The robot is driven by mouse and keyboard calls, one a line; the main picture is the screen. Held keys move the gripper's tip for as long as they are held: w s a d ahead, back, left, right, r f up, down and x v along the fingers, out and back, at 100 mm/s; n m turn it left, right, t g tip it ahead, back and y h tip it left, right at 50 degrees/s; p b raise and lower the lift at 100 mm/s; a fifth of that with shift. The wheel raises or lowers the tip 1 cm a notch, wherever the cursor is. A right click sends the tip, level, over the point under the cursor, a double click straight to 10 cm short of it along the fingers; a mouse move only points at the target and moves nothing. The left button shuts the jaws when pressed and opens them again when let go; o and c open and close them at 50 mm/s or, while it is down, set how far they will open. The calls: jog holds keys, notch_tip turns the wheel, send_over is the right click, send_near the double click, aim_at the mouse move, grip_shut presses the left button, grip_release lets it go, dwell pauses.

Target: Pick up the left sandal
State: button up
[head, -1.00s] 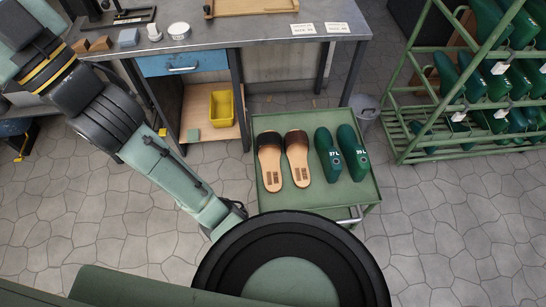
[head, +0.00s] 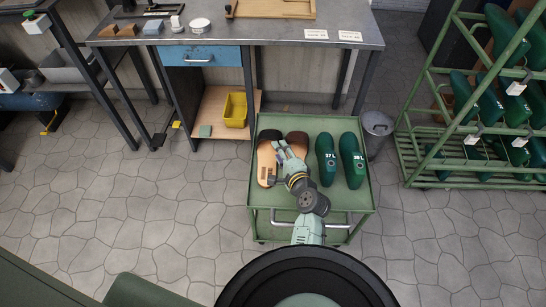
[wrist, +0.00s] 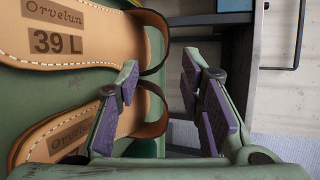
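The left sandal (head: 266,168) is tan with a dark brown strap and lies on the green cart's top. In the wrist view its insole (wrist: 75,35), at the upper left, is marked "Orvelun 39 L". The right sandal (head: 298,138) lies beside it, mostly hidden by my arm in the head view. In the wrist view the right sandal (wrist: 75,138) is lower and partly behind one finger. My gripper (head: 281,147) is over the pair. In the wrist view my gripper (wrist: 160,66) has its purple-padded fingers apart, with nothing held between them.
Two green shoe lasts (head: 338,160) stand on the cart (head: 365,197) right of the sandals. A workbench (head: 240,33) is behind. A grey bin (head: 377,130) and a green rack of lasts (head: 420,160) are to the right. Floor is open at left.

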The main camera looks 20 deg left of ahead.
aim_at(270, 135)
jog(key=x, duration=0.3)
jog(key=p+x, duration=0.1)
jog(key=x, duration=0.6)
jog(key=shift+w+a+r+p, duration=0.2)
jog(key=shift+w+p, duration=0.1)
jog(key=shift+p, duration=0.1)
jog(key=shift+d, duration=0.1)
grip_shut()
jog(key=shift+s+f, duration=0.1)
jog(key=shift+f, duration=0.05)
